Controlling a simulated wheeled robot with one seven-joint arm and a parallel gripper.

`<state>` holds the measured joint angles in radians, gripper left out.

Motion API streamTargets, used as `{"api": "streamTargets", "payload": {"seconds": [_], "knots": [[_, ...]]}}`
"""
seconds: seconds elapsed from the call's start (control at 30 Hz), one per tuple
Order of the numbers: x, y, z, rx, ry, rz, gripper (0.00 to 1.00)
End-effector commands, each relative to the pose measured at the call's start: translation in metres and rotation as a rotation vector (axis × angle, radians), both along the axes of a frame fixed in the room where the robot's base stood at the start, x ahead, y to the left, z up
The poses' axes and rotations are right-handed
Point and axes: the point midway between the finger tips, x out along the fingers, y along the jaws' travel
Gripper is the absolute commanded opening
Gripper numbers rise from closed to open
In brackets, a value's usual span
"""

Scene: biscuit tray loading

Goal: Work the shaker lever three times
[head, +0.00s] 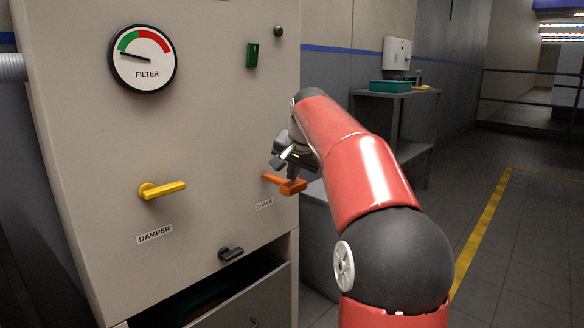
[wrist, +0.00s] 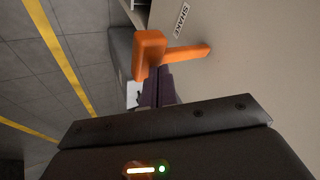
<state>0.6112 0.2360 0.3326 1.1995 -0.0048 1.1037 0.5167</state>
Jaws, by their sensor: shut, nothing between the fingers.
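The orange shaker lever (head: 293,187) sticks out from the cabinet front above the SHAKE label (head: 264,204). In the wrist view the lever's thick end block (wrist: 149,52) and its arm (wrist: 188,53) fill the upper middle. My gripper (head: 291,173) is at the lever's outer end, just above it in the head view. In the wrist view its dark purple fingers (wrist: 158,74) are together and empty, with their tips right at the end block. I cannot tell whether they touch it.
Below is a black handle (head: 231,254) and an open drawer or hatch (head: 245,302). A side table (head: 395,95) stands behind my arm. Floor at right is clear.

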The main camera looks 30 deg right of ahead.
Motion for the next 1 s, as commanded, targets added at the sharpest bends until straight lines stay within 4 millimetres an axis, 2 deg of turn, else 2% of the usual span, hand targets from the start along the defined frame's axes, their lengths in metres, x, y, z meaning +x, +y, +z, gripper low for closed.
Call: {"api": "streamTargets", "payload": {"seconds": [0.63, 1.0], "knots": [[0.007, 0.003, 0.037, 0.001, 0.0, 0.001, 0.0], [0.008, 0.003, 0.038, 0.0, 0.0, 0.0, 0.0]]}}
